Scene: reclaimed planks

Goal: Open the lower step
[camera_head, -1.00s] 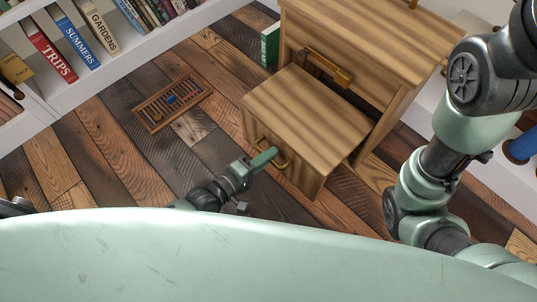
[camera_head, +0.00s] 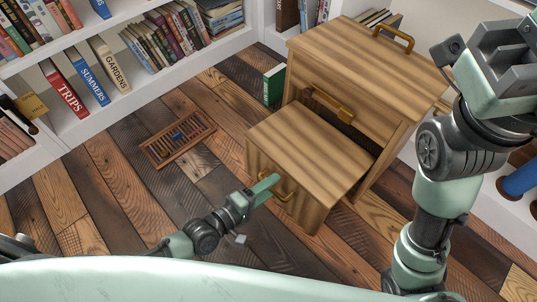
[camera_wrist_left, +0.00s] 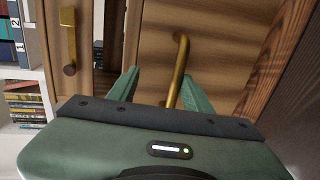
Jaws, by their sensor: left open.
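The wooden step cabinet (camera_head: 368,62) stands at upper right of centre in the head view. Its lower step (camera_head: 308,143) is a box jutting out in front of the taller part. The step's brass handle (camera_head: 287,190) is on its front face; in the left wrist view the handle (camera_wrist_left: 181,55) runs down between my fingers. My left gripper (camera_head: 268,184) is open at this handle, with a green finger on each side of it. Whether the fingers touch the handle cannot be told. My right arm shows at the right, but its fingers are out of view.
Brass handles are on the upper front (camera_head: 334,106) and top (camera_head: 394,38) of the cabinet. A green book (camera_head: 274,86) stands beside it. An abacus-like wooden frame (camera_head: 178,138) lies on the plank floor. White bookshelves (camera_head: 92,123) line the left and back.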

